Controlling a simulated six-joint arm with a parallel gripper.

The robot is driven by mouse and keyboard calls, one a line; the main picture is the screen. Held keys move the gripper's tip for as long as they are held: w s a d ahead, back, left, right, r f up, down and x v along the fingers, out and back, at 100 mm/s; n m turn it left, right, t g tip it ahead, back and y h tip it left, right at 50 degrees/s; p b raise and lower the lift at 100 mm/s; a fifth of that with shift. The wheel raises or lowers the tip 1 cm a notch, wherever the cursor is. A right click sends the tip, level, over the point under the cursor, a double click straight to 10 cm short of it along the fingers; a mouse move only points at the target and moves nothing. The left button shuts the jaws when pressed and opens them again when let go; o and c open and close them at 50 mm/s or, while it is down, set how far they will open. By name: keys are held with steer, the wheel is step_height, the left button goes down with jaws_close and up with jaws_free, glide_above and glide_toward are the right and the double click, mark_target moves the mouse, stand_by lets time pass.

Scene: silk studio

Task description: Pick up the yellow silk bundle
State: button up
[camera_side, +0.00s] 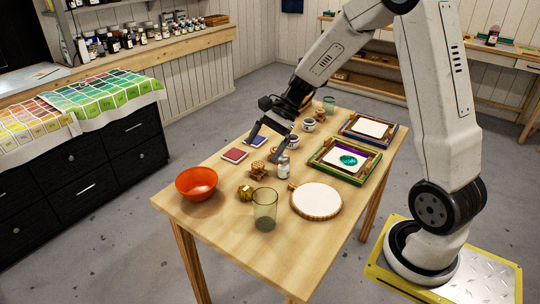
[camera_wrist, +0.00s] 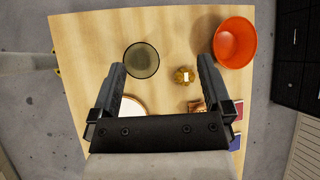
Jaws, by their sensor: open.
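The yellow silk bundle (camera_side: 245,193) is a small golden lump on the wooden table, between the orange bowl and the green glass. It also shows in the wrist view (camera_wrist: 184,76), between the lines of my two fingers and nearer the right one. My gripper (camera_side: 265,150) is open and empty, with its fingers pointing down above the table. In the side view it is above and behind the bundle, apart from it. In the wrist view my gripper (camera_wrist: 161,66) has its fingers spread wide. The whole top of the bundle is visible.
The orange bowl (camera_side: 197,183), green glass (camera_side: 264,209) and round white hoop (camera_side: 317,200) stand around the bundle. A small brown bundle (camera_side: 258,168) and a white jar (camera_side: 284,168) are just behind it. Framed screens (camera_side: 345,160) lie at the right. The front table edge is clear.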

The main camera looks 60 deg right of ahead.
steer(key=w+d+m+t+y, duration=0.3)
steer(key=w+d+m+t, duration=0.35)
steer(key=d+m, duration=0.35)
steer(key=n, duration=0.2)
glide_toward(246, 190)
steer(key=shift+w+a+f+g, duration=0.1)
steer(key=shift+w+f+g, duration=0.1)
steer(key=shift+w+f, duration=0.4)
steer(key=shift+w+a+f+g, duration=0.15)
steer(key=shift+w+f, duration=0.4)
steer(key=shift+w, duration=0.05)
steer(key=shift+x, duration=3.85)
steer(key=shift+w, duration=0.1)
steer(key=c, duration=1.1)
steer(key=shift+o, duration=0.2)
steer(key=shift+r, duration=0.2)
steer(key=shift+r, duration=4.85)
